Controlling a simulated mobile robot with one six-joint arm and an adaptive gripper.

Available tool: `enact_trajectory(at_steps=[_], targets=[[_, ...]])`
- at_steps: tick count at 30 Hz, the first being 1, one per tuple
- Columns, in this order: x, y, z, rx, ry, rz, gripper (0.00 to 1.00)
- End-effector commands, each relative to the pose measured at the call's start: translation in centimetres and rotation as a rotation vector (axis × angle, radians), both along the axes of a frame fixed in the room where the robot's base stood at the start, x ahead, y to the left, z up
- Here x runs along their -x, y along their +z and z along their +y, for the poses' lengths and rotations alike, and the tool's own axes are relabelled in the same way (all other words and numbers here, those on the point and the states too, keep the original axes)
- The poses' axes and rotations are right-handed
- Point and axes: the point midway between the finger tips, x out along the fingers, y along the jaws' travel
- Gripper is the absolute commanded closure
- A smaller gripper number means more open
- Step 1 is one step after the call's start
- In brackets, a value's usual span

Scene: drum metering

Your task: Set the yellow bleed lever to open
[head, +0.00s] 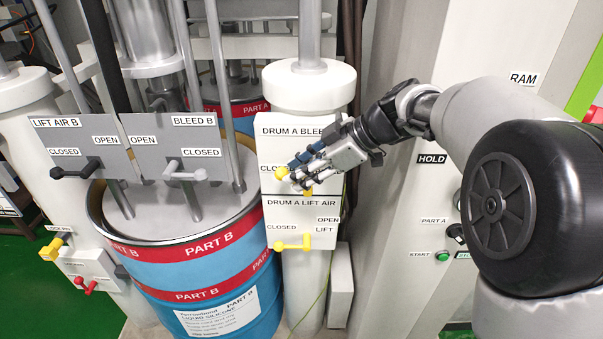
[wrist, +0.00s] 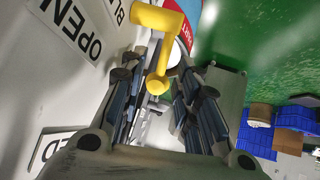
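The yellow bleed lever (head: 281,173) is on the white panel under the DRUM A BLEED label, its visible end beside the partly covered CLOSED label. My gripper (head: 298,178) is in front of the lever and hides much of it. In the wrist view the yellow lever (wrist: 158,84) reaches down between the two fingers of my gripper (wrist: 155,82). The fingers are apart, one on each side of the lever, with gaps visible. An OPEN label (wrist: 75,25) shows at the upper left there.
A second yellow lever (head: 293,246) sits just below, under DRUM A LIFT AIR. Black (head: 78,168) and grey (head: 185,173) levers are on the grey panels at left, above the blue PART B drum (head: 200,270). A white cabinet (head: 395,240) stands to the right.

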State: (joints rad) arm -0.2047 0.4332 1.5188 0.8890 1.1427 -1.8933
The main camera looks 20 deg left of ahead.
Motion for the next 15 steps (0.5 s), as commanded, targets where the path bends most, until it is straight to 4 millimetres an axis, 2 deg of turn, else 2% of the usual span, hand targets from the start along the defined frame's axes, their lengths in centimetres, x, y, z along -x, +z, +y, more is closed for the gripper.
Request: enact_trajectory(at_steps=[9,15], targets=[[0.0,6.1,0.2,-0.001,0.003,-0.007,0.71],[0.1,8.7,0.3,-0.002,0.004,-0.005,0.71]])
